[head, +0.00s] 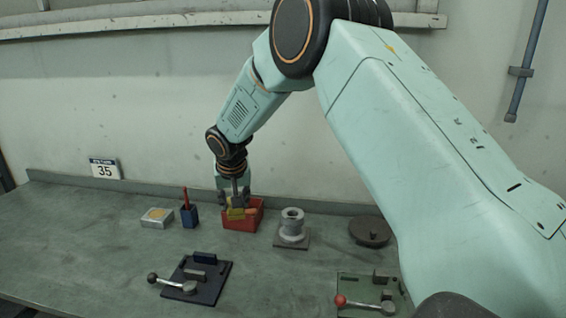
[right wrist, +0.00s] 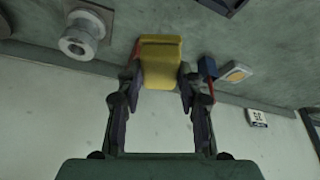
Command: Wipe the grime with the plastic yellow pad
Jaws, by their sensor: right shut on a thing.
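My right gripper (head: 235,202) is shut on the yellow pad (head: 236,214), at the red bin on the bench. In the right wrist view, the yellow pad (right wrist: 160,62) sits between the two fingers (right wrist: 158,82). From the head view I cannot tell whether the pad is inside the bin or just above it. I cannot make out grime for certain in either view. My left gripper is not in view.
The red bin (head: 258,217) stands between a blue holder (head: 189,216) and a grey flanged fitting (head: 292,229). A pale box with an orange-yellow top (head: 157,218) is further left. A brown disc (head: 370,232) and two lever plates (head: 207,290) (head: 350,284) also occupy the bench.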

